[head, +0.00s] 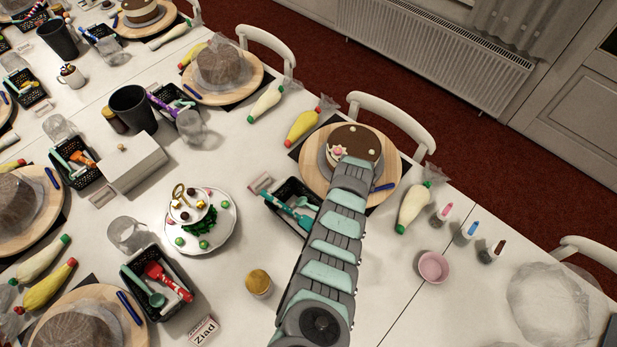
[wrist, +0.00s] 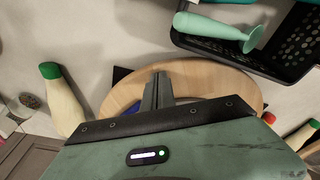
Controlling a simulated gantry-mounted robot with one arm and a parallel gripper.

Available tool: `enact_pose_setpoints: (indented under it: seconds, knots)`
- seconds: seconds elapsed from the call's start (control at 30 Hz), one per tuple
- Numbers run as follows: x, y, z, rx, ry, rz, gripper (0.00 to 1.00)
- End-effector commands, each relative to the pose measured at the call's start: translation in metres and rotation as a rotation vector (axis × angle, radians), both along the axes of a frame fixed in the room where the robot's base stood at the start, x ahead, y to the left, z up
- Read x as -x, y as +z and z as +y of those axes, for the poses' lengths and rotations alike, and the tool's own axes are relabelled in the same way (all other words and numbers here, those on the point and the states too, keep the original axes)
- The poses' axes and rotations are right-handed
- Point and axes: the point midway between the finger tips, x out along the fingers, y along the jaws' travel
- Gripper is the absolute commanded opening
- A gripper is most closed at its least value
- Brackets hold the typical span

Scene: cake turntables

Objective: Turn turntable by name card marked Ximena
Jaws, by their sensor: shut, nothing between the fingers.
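A round wooden turntable (head: 313,172) carries a cake (head: 357,143) with a brown top and pale dots, in the right middle of the head view. My arm reaches over its near side and hides part of it. In the wrist view the turntable's pale wood (wrist: 212,79) lies below my gripper (wrist: 160,77), whose fingers are shut and empty over it. I cannot tell whether they touch it. A small name card (head: 261,183) stands left of this turntable, its writing unreadable. Another card (head: 203,331) at the bottom reads Ziad. I see no readable Ximena.
A black basket (head: 285,196) with teal tools stands beside the turntable, also in the wrist view (wrist: 285,62). A blue pen (head: 384,188) lies on the turntable's right edge. Piping bags (head: 413,208) (head: 302,125) lie on both sides. A pink bowl (head: 433,266) stands at right.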

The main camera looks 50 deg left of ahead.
Motion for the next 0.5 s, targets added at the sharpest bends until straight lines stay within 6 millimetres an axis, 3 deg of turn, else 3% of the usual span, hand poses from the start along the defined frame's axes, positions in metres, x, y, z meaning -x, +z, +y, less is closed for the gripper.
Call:
enact_pose_setpoints:
  seconds: [0.37, 0.5]
  knots:
    - [-0.002, 0.000, -0.003, -0.001, 0.000, 0.001, 0.00]
    - [-0.002, 0.011, -0.002, -0.001, 0.000, 0.001, 0.00]
